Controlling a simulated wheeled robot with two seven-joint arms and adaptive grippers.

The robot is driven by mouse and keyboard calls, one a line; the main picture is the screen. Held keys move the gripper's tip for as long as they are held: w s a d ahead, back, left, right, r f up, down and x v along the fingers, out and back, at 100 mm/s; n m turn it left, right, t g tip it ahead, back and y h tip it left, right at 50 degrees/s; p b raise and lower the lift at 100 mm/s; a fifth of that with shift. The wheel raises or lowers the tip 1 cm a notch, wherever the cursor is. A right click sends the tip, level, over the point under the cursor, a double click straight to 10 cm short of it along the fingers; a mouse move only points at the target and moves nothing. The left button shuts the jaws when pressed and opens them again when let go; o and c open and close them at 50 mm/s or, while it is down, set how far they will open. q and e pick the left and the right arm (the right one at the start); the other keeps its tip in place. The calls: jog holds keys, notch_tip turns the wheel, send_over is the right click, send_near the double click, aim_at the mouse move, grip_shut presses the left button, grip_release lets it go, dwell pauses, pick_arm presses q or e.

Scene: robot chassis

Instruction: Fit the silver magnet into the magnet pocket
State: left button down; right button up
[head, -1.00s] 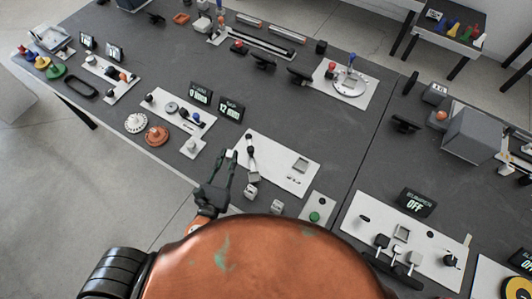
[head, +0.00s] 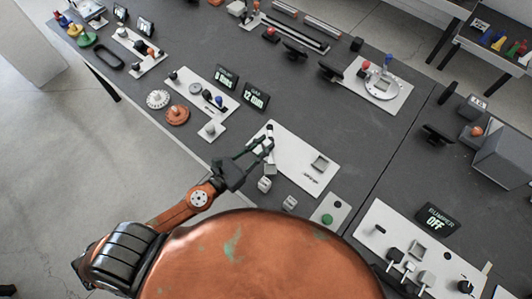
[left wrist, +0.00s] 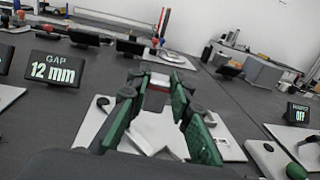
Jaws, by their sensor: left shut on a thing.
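My left gripper (head: 265,148) is shut on a small silver block that I take to be the silver magnet (left wrist: 157,93). The gripper is over the left end of a white panel (head: 292,171). The square magnet pocket (head: 319,163) is in the right part of this panel, apart from the gripper. The fingers partly hide a dark-and-white part (head: 270,129) at the panel's left end. My right gripper is in neither view.
Small grey cubes (head: 264,184) lie in front of the panel, with another (head: 289,202) beside a green-button plate (head: 328,218). The "GAP 12 mm" display (head: 256,97) stands behind left. A white switch panel (head: 415,255) lies to the right. Bare dark table (head: 350,135) is behind the pocket panel.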

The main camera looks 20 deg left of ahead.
pick_arm(q)
jog(key=shift+d+f+m+g+h+b, duration=0.15)
jog(key=shift+d+m+g+h+b, duration=0.2)
jog(key=shift+h, duration=0.25)
jog(key=shift+w+d+f+m+g+h+b, duration=0.1)
jog(key=shift+d+f+m+g+h+b, duration=0.1)
jog(key=shift+m+g+h+b, duration=0.25)
jog(key=shift+d+f+m+g+h+b, duration=0.1)
jog(key=shift+d+m+g+h+b, duration=0.15)
jog(key=shift+h, duration=0.3)
jog(key=s+m+g+h+b, duration=0.1)
jog(key=m+g+h, duration=0.1)
jog(key=s+m+g+h+b, duration=0.1)
jog(key=m+g+h+b, duration=0.1)
jog(key=g, duration=0.1)
jog(key=s+r+m+g+h+b, duration=0.1)
jog(key=m+g+h, duration=0.1)
jog(key=g, duration=0.1)
jog(key=shift+d+m+b, duration=0.25)
jog(key=shift+b, duration=0.1)
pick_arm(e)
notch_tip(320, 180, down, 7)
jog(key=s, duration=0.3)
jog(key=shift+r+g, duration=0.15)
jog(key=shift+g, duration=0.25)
